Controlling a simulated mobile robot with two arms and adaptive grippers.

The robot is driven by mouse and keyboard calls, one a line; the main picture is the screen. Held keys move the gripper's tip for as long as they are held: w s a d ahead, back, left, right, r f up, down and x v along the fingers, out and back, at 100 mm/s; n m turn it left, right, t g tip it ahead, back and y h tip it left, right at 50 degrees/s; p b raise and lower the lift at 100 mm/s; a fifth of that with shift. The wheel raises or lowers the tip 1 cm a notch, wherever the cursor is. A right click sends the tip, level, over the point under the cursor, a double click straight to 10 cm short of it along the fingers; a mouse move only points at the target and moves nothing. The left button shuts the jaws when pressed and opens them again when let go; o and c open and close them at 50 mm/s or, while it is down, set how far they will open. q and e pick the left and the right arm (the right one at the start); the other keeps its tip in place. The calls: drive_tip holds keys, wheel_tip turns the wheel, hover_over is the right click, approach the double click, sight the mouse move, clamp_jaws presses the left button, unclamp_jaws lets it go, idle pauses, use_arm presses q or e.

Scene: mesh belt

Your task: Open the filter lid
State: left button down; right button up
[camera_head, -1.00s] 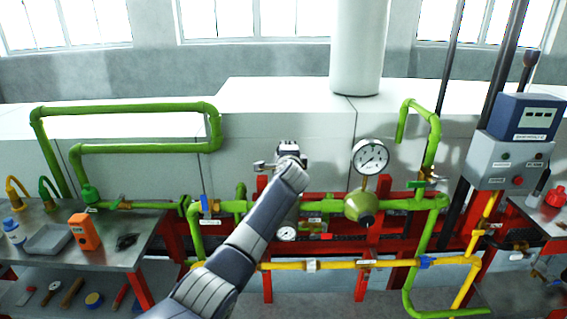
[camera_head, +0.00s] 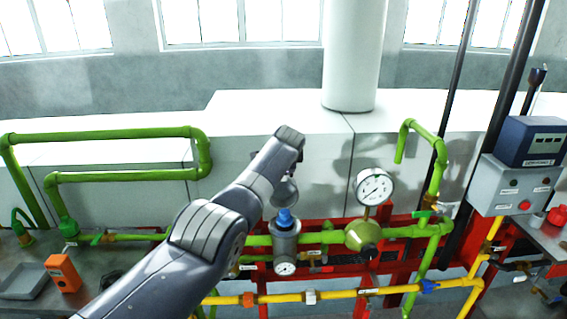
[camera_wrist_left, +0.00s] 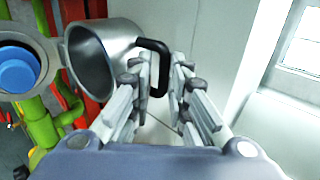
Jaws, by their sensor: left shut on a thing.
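The grey metal filter body (camera_head: 285,240) sits in the green pipe line, with a blue insert (camera_head: 284,216) showing at its open top. Both show in the left wrist view, where the blue insert (camera_wrist_left: 18,70) is at the left. The filter lid (camera_head: 284,192) is a hollow metal cap tilted up off the body. In the wrist view the lid (camera_wrist_left: 92,62) shows its open inside and a black handle (camera_wrist_left: 154,46). My left gripper (camera_wrist_left: 164,76) is shut on this handle; in the head view my arm mostly hides it. My right gripper is not in view.
A pressure gauge (camera_head: 374,187) stands right of the filter, above a green round fitting (camera_head: 363,236). A yellow pipe (camera_head: 340,296) runs below. A grey control box (camera_head: 512,175) is at the right. The white ledge (camera_head: 240,115) behind is clear.

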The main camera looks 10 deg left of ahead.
use_arm(q)
drive_tip(key=shift+w+a+r, duration=0.2)
drive_tip(key=shift+w+r, duration=0.15)
drive_tip(key=shift+r, duration=0.15)
drive_tip(key=shift+w+a+r, duration=0.15)
drive_tip(key=shift+w+r, duration=0.15)
drive_tip(key=shift+r, duration=0.15)
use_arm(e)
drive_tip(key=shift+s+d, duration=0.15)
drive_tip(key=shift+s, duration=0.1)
use_arm(q)
drive_tip(key=c, duration=1.7)
unclamp_jaws()
drive_tip(key=shift+f, duration=0.1)
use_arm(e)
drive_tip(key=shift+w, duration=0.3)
use_arm(q)
drive_tip(key=shift+f, duration=0.1)
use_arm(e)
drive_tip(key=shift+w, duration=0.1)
